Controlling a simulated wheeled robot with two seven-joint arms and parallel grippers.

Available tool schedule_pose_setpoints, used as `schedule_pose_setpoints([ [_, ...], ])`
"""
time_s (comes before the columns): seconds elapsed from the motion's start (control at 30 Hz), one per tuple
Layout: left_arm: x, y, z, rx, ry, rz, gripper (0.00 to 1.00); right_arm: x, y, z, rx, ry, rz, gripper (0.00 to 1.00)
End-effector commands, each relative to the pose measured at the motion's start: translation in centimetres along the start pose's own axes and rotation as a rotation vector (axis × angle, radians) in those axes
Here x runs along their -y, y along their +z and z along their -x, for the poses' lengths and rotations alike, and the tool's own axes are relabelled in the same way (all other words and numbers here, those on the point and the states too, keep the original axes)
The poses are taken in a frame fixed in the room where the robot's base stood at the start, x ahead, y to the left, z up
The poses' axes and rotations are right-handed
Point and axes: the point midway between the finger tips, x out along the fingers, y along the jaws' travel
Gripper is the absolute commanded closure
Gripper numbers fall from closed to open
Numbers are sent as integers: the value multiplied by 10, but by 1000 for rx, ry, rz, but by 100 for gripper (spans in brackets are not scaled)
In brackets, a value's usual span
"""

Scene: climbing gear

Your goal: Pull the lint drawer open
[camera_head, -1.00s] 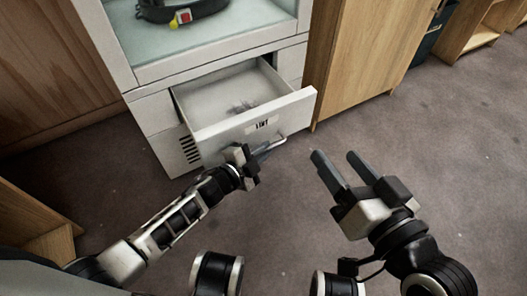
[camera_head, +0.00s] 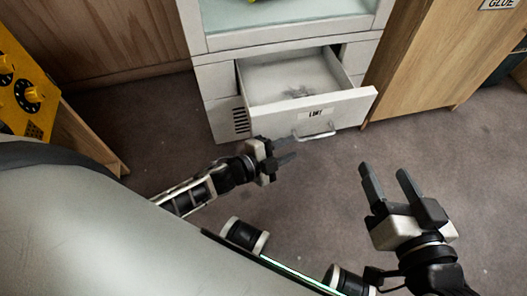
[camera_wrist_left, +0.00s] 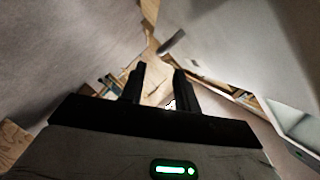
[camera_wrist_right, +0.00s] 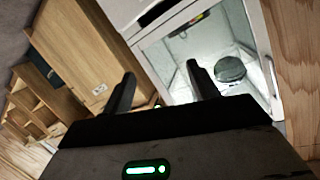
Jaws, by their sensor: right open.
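My right gripper (camera_head: 385,172) is open and empty, above the floor to the right of the drawer. Its spread fingers also show in the right wrist view (camera_wrist_right: 160,82).
The white cabinet (camera_head: 220,77) has a glass-fronted chamber above the drawer. A wooden cabinet (camera_head: 425,75) labelled "GLUE" stands to its right. A yellow panel with black dials (camera_head: 27,90) is at the far left. The carpet in front is clear.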

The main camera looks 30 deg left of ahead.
Motion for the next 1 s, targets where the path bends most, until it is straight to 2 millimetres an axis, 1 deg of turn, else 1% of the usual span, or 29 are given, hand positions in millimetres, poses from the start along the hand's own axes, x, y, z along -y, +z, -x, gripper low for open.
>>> schedule_pose_setpoints([
  [0.03, 2, -1, 16, 3, 3, 2, 68, 0, -3, 2, 11, 9, 16, 41],
  [0.2, 2, -1, 51, 3, 2, 0, 68, -3, -1, 4, 39, 31, 58, 41],
  [0.3, 1, -1, 65, 1, 0, 1, 68, -5, 1, 4, 50, 40, 75, 41],
  [0.4, 1, 0, 75, 2, 0, 1, 68, -5, 1, 5, 56, 45, 86, 41],
  [0.57, 1, 0, 80, 0, -1, 0, 68, -6, 2, 5, 58, 48, 92, 41],
  [1.0, 0, 1, 80, 1, -1, 0, 68, -6, 2, 5, 59, 48, 92, 41],
])
